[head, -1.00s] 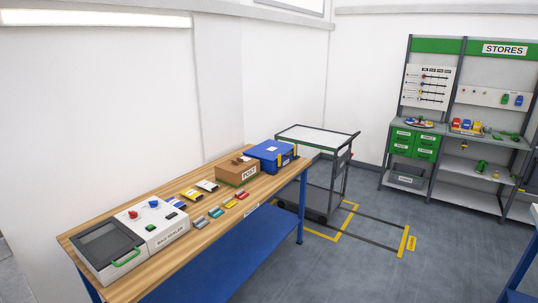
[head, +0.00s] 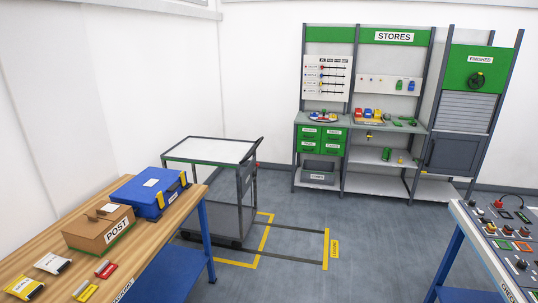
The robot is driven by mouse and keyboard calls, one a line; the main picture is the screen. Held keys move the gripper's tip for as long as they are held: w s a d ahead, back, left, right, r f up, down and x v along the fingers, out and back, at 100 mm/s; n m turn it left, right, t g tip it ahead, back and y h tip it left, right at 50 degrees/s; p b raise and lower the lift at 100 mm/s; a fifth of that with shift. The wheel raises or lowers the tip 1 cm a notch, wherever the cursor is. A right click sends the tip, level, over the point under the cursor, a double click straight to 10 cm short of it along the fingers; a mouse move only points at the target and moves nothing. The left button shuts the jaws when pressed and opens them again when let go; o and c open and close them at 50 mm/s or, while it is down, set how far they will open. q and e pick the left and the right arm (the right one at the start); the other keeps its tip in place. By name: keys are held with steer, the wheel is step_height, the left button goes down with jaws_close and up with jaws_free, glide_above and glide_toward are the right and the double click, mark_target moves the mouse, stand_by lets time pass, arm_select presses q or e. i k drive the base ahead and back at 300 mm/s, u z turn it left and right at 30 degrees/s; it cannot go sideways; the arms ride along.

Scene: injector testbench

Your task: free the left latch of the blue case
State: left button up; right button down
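The blue case (head: 147,194) lies closed at the far end of the wooden bench (head: 138,246), on the left of the head view. It has a white label on its lid. Two yellow latches show on its front side: one (head: 160,200) towards the left and one (head: 183,179) towards the right. Whether either latch is fastened is too small to tell. Neither of my grippers is in view.
A brown POST box (head: 99,228) stands beside the case, with several small packets nearer on the bench. A grey trolley (head: 212,150) stands behind the bench end. A panel table (head: 487,240) is at right. The grey floor between is clear.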

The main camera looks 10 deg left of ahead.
mark_target(159, 195)
steer(key=i, duration=1.6)
steer(key=u, duration=0.9)
steer(key=i, duration=0.85)
steer(key=u, duration=1.55)
steer(key=i, duration=0.5)
steer(key=u, duration=0.35)
